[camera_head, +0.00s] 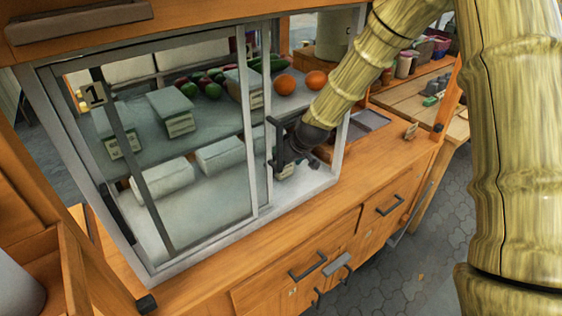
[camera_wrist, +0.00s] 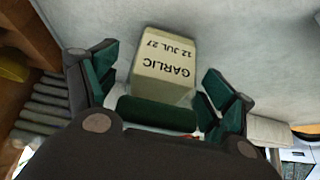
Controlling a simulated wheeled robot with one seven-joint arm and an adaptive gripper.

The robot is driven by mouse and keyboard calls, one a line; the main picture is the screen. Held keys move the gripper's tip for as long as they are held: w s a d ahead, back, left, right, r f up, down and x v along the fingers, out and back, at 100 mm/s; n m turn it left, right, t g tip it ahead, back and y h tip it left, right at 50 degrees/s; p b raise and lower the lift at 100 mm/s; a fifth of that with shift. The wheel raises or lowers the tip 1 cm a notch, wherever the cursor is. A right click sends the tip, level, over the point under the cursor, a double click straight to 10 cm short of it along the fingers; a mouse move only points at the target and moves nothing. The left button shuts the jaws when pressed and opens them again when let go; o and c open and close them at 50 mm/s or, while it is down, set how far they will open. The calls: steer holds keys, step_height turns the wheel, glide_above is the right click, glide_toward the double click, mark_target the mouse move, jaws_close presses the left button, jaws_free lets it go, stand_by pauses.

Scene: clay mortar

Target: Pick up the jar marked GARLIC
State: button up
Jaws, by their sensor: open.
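The jar marked GARLIC (camera_wrist: 163,72) shows in the wrist view as a pale, box-like container. Its cream label reads "GARLIC 12 JUL 27", upside down in this view. My gripper (camera_wrist: 160,92) is open, with one dark green-padded finger on each side of the jar and gaps between. Whether the jar is fully between the pads is hard to tell. In the head view my gripper (camera_head: 287,158) reaches into the right opening of the glass case. It hides most of a small labelled container (camera_head: 286,172) on the case's lower floor.
The glass case frame (camera_head: 262,130) stands close left of my gripper. An upper shelf (camera_head: 205,118) holds labelled white containers, vegetables and two oranges (camera_head: 285,84). White containers (camera_head: 162,177) stand on the lower floor. The wooden counter (camera_head: 330,205) in front is clear.

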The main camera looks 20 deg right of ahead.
steer(key=shift+w+a+f, duration=0.1)
steer(key=shift+w+f, duration=0.1)
steer(key=shift+f, duration=0.2)
steer(key=c, duration=1.1)
steer(key=shift+r, duration=0.15)
